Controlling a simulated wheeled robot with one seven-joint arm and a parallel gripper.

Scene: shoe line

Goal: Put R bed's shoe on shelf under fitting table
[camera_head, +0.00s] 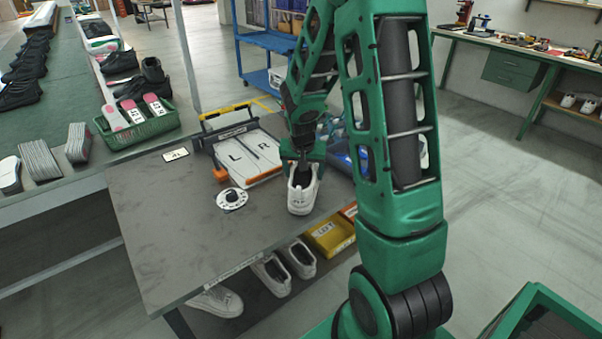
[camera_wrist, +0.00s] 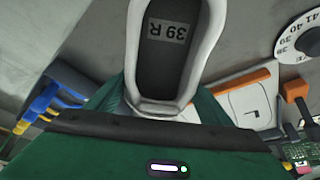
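A white shoe (camera_head: 302,196) is at the right part of the grey fitting table (camera_head: 160,215), off the fitting device (camera_head: 240,150) with its L and R beds. Its insole label reads 39 R in the wrist view (camera_wrist: 165,106). The R bed (camera_head: 262,146) looks empty. My gripper (camera_head: 304,165) is at the shoe's heel; its green fingers flank the heel on both sides and appear shut on it. I cannot tell whether the sole touches the table. The shelf under the table is mostly hidden; white shoes (camera_head: 271,272) and a yellow bin (camera_head: 330,238) show there.
A round size dial (camera_head: 231,198) and a small label card (camera_head: 176,154) lie on the table. A blue bin (camera_head: 342,160) is behind my arm. A conveyor with shoes and a green basket (camera_head: 140,128) is at left. Grey floor is open to the right of the table.

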